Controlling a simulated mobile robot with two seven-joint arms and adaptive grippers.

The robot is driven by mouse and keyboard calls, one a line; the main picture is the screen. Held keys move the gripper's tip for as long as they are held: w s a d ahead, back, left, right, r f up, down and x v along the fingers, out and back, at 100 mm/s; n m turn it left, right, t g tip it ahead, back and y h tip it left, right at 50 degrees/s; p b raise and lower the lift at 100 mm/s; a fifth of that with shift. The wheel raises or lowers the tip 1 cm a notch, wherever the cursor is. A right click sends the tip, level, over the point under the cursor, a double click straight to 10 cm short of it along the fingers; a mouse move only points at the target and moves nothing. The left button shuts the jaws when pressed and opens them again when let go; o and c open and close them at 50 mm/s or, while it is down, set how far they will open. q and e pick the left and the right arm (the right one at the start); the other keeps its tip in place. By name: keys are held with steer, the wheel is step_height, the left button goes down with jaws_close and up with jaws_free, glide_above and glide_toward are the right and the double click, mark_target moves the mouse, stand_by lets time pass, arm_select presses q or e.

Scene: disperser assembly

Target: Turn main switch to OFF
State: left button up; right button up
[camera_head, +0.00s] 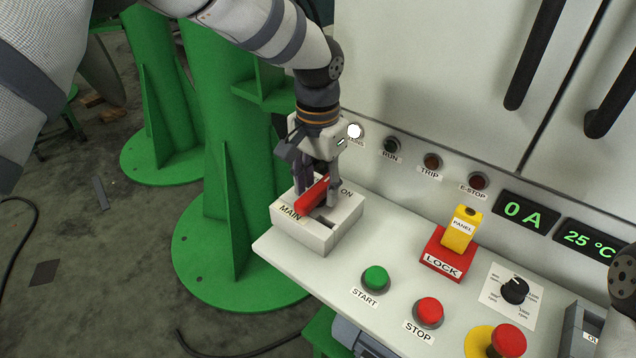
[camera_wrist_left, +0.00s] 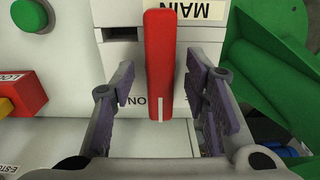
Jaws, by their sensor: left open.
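The main switch is a pale box (camera_head: 318,238) labelled MAIN at the left end of the panel, with a red lever (camera_head: 311,196). Its ON label shows beside the lever. In the left wrist view the red lever (camera_wrist_left: 160,62) lies between the fingers, its white-marked tip by the ON label. My left gripper (camera_head: 318,192) is open around the lever, with a gap on each side in the left wrist view (camera_wrist_left: 165,100). The OFF label is not visible. My right gripper is not clearly in view; only a dark arm part shows at the right edge.
A yellow PANEL tag (camera_head: 460,228) stands in the red LOCK block (camera_head: 442,259). The green START button (camera_head: 375,279), red STOP button (camera_head: 429,312) and a red emergency button (camera_head: 508,341) sit nearer. A row of lamps lines the cabinet. Green posts (camera_head: 225,150) stand left.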

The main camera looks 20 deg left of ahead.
arm_select(q)
steer(key=shift+c, duration=0.3)
jaws_close()
arm_select(e)
steer(key=shift+w+r, duration=0.1)
arm_select(q)
steer(key=n, duration=0.1)
steer(key=n+p, duration=0.1)
steer(key=shift+r+n, duration=0.2)
steer(key=shift+n, duration=0.1)
steer(key=n+p, duration=0.1)
steer(key=n, duration=0.2)
steer(key=shift+n, duration=0.3)
steer(key=n, duration=0.5)
steer(key=shift+f, duration=0.15)
steer(key=n, duration=0.6)
steer(key=shift+n, duration=0.3)
arm_select(e)
steer(key=w+r+t, duration=0.1)
steer(key=w+r, duration=0.1)
steer(key=shift+w+r, duration=0.35)
